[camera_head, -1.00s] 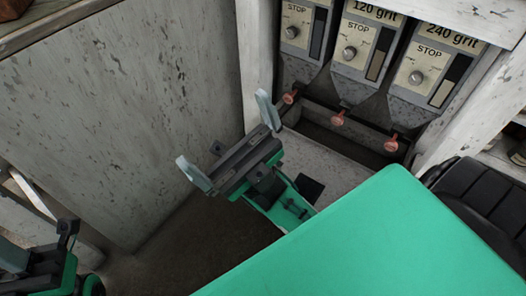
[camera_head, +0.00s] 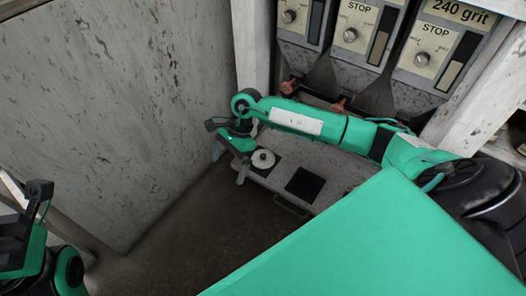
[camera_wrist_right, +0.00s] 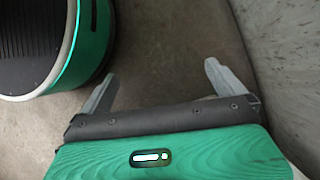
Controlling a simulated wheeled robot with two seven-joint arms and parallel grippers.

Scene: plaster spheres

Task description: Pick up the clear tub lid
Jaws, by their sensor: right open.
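A pale round disc with a small raised centre (camera_head: 263,159) lies on the grey ledge beside my right gripper in the head view. I cannot tell whether it is the clear tub lid; no other lid shows. My right gripper (camera_head: 230,162) is open, with its fingers pointing down to the left of the disc and apart from it. In the right wrist view its two fingers (camera_wrist_right: 160,72) are spread with only bare floor between them. My left gripper (camera_head: 35,205) is at the lower left edge, partly cut off, and its jaws cannot be judged.
The grey ledge (camera_head: 330,190) carries a dark square (camera_head: 305,184) and has a handle at its front. Grit dispensers (camera_head: 435,50) stand behind it. A speckled wall (camera_head: 120,110) rises at the left. Brown floor (camera_head: 200,240) is clear in front.

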